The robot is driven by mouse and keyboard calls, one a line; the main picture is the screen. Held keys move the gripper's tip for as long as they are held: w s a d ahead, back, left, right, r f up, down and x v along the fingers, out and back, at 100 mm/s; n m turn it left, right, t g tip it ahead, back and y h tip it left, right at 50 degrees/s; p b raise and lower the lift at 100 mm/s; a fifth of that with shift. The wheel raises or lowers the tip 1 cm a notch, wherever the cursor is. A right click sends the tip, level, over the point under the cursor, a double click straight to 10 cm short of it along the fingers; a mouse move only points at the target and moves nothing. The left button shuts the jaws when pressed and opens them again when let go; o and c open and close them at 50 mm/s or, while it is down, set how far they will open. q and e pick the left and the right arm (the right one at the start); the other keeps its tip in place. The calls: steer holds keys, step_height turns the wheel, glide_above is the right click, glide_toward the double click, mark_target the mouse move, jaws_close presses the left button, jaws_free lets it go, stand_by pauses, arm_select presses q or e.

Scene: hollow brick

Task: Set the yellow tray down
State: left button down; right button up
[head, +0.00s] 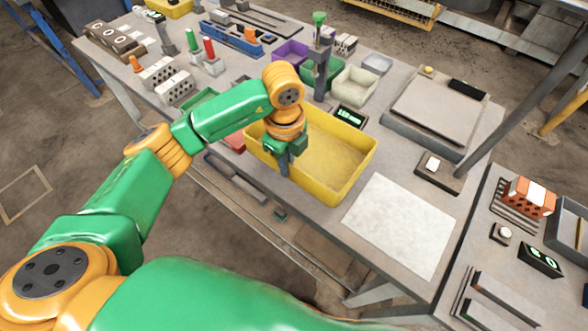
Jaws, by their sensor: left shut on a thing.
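The yellow tray (345,187) is an open rectangular box near the front edge of the workbench, left of a pale square sheet (400,225). It looks empty and roughly level. My left gripper (284,166) points down at the tray's near left wall and is shut on that wall. The arm and gripper hide part of the tray's left side. I cannot tell whether the tray's bottom touches the bench or hangs just above it. My right gripper is out of view.
Purple (290,53), green (322,73) and cream (354,86) bins stand behind the tray, with a small digital display (349,117) close to its back rim. A grey slab (435,108) lies at right. Hollow bricks (175,88) stand at left. The pale sheet is clear.

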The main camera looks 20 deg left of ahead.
mark_target(292, 177)
arm_select(q)
steer(key=f, duration=0.2)
steer(key=d+f, duration=0.1)
steer(key=f, duration=0.1)
steer(key=shift+w+p, duration=0.1)
steer(key=shift+p, duration=0.2)
steer(key=shift+f, duration=0.3)
steer(key=shift+f, duration=0.1)
steer(key=c, duration=1)
jaws_free()
